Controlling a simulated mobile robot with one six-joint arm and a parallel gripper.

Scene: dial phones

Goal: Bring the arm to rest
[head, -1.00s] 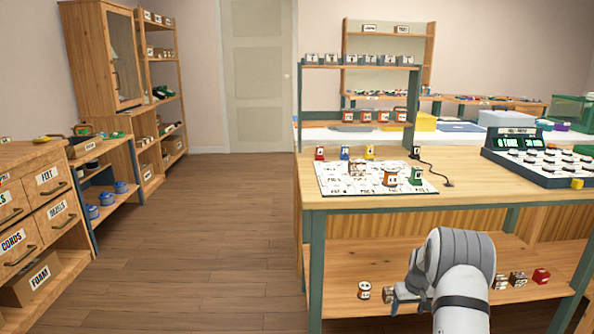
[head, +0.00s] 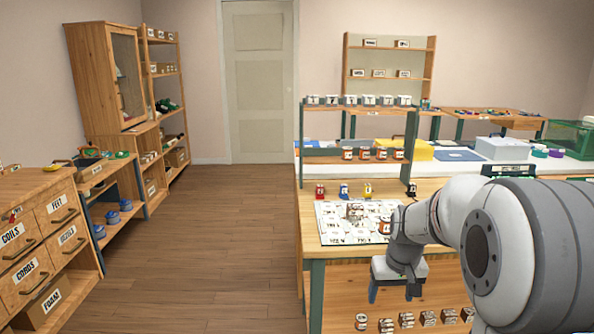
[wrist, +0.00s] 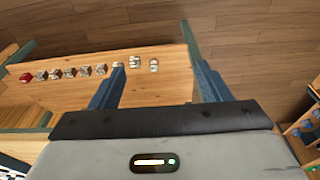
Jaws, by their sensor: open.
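My gripper (head: 394,292) hangs in front of the workbench's front edge in the head view, at the end of my bent arm. Its two blue fingers point down. In the wrist view my gripper (wrist: 161,68) has its fingers wide apart with nothing between them. Below it are a wooden lower shelf (wrist: 150,88) and the floor. My arm hides the right part of the bench top in the head view.
The workbench (head: 440,187) carries a white labelled mat (head: 335,236) with small parts on it. Several small items (wrist: 70,73) stand in a row on the lower shelf. Drawers (head: 55,225) stand at the left. The floor (head: 220,240) between is clear.

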